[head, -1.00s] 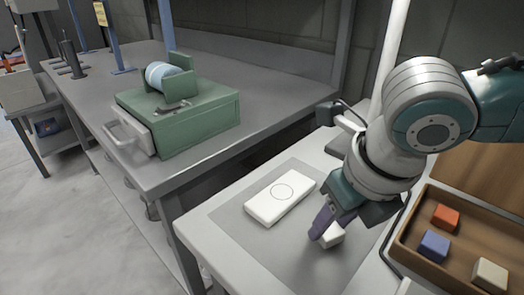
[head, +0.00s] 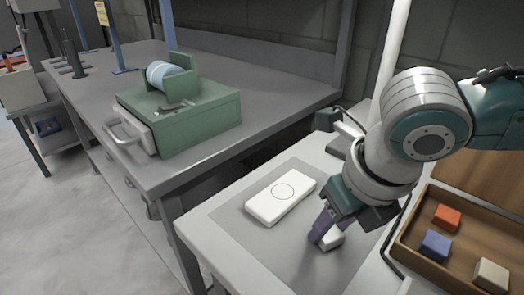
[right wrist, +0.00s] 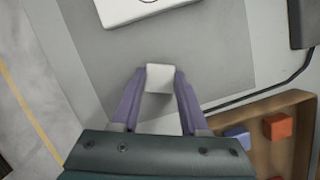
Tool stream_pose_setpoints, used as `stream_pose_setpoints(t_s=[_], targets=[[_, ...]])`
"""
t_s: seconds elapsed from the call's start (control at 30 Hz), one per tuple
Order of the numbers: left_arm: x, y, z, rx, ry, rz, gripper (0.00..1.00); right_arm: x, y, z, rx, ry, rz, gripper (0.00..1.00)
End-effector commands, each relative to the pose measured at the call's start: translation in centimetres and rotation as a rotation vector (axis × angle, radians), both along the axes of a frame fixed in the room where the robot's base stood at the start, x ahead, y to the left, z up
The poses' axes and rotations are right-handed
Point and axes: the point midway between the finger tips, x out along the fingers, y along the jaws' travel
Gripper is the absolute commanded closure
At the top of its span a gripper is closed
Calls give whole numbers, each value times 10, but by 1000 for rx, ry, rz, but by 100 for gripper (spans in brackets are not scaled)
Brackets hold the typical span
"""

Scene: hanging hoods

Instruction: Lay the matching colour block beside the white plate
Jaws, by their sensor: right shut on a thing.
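The white plate (head: 280,198), a flat slab with a circle outline on top, lies on the grey mat (head: 275,258). Its edge shows at the top of the right wrist view (right wrist: 140,10). My right gripper (head: 324,236) is shut on a white block (head: 331,241), which is beside the plate with a gap between them. In the right wrist view the white block (right wrist: 160,78) sits between the two purple fingers. Whether the block touches the mat is hard to tell. My left gripper is not in view.
A wooden tray (head: 407,259) at the right holds an orange block (head: 446,217), a blue block (head: 435,245) and a cream block (head: 491,274). A green box with a drawer (head: 185,118) stands on the grey bench at the left. The mat's front part is clear.

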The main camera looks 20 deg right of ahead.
Motion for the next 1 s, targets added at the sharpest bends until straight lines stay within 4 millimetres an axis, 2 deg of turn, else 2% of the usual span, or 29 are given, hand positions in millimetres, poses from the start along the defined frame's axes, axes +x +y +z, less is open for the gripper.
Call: stream_pose_setpoints(t_s=[0.07,0.1,0.37,0.67,0.77,1.0], targets=[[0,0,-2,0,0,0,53,0,0,-2,0,0,0,100],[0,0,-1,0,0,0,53,0,0,-1,0,0,0,52],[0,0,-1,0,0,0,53,0,0,-1,0,0,0,22],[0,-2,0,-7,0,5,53,-1,0,1,0,0,0,21],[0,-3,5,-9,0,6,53,-3,0,13,0,-1,1,21],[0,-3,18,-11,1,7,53,-17,-1,60,-1,-3,1,21]])
